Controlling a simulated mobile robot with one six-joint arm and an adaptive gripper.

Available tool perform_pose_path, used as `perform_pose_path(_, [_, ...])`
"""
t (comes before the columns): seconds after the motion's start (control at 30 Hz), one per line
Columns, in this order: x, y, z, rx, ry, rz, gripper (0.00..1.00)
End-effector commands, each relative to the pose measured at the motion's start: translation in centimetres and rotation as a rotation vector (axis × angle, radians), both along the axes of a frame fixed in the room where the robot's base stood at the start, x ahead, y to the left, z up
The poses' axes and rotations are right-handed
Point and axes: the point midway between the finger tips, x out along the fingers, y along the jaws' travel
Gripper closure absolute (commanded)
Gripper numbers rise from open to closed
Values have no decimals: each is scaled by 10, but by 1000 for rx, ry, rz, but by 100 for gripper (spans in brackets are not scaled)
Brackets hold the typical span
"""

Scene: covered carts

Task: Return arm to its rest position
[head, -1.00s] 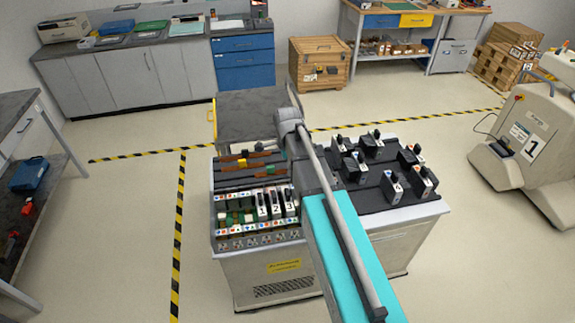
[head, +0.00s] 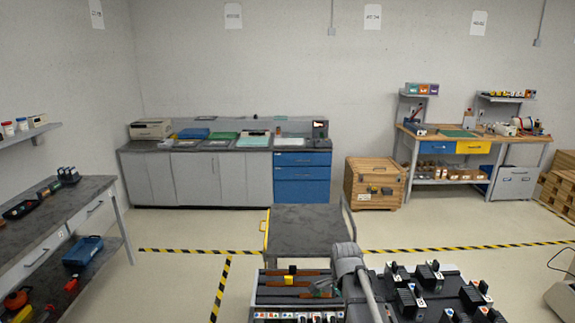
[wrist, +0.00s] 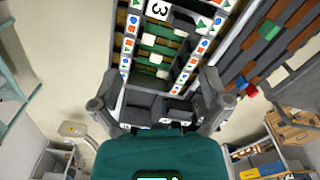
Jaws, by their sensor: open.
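My gripper (wrist: 158,102) is open in the wrist view, with its two grey fingers wide apart and nothing held between them. It is over the open left part of the cart (wrist: 117,75), where rows of coloured symbols and a module marked 3 (wrist: 160,8) show beyond the fingers. The height of the fingers above the cart is hard to tell. In the head view my grey arm reaches over the middle of the cart, and its lower part is cut off by the bottom edge.
Black modules (head: 431,272) stand on the cart's right side. A dark-topped cart (head: 305,232) is just behind. A workbench (head: 58,225) stands at the left, grey cabinets (head: 195,178) and a wooden crate (head: 375,184) at the back.

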Motion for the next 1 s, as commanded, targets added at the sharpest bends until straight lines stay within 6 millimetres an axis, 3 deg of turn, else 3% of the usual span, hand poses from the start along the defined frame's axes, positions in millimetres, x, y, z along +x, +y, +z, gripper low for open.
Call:
perform_pose_path(0.03, [-12,-1,-5,0,0,63,3])
perform_pose_path(0.6, [-95,-7,-32,0,1,878,3])
perform_pose_path(0.8, [-115,-8,-38,0,1,1100,3])
perform_pose_path(1.0, [-123,-9,-40,0,1,1195,3])
